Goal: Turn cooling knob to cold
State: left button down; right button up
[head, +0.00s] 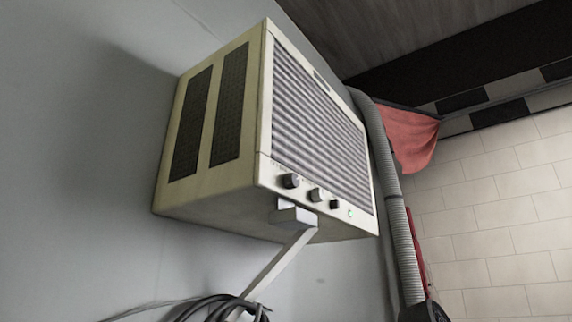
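A cream box-shaped cooling unit (215,190) is mounted on the grey wall, tilted in the picture, with a slatted grille (315,120) on its front. Below the grille is a control strip with a left round knob (291,181), a middle round knob (317,195) and a smaller dark knob or button (335,204). A small light-coloured spot sits to their right. The markings are too small to read, so I cannot tell which one is the cooling knob or its setting. Neither of my grippers is in view.
A white bracket (278,262) supports the unit from below, with dark coiled cables (215,307) near its lower end. A grey corrugated hose (397,225) runs down at the right. A red cloth (412,140) hangs behind it. The space before the knobs looks clear.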

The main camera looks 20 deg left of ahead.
aim_at(317, 194)
jog(key=k+l+u, duration=0.1)
jog(key=l+u, duration=0.2)
jog(key=k+l+u, duration=0.1)
jog(key=l+u, duration=0.15)
jog(key=l, duration=0.25)
jog(key=k+l+u, duration=0.3)
jog(key=i+l, duration=0.1)
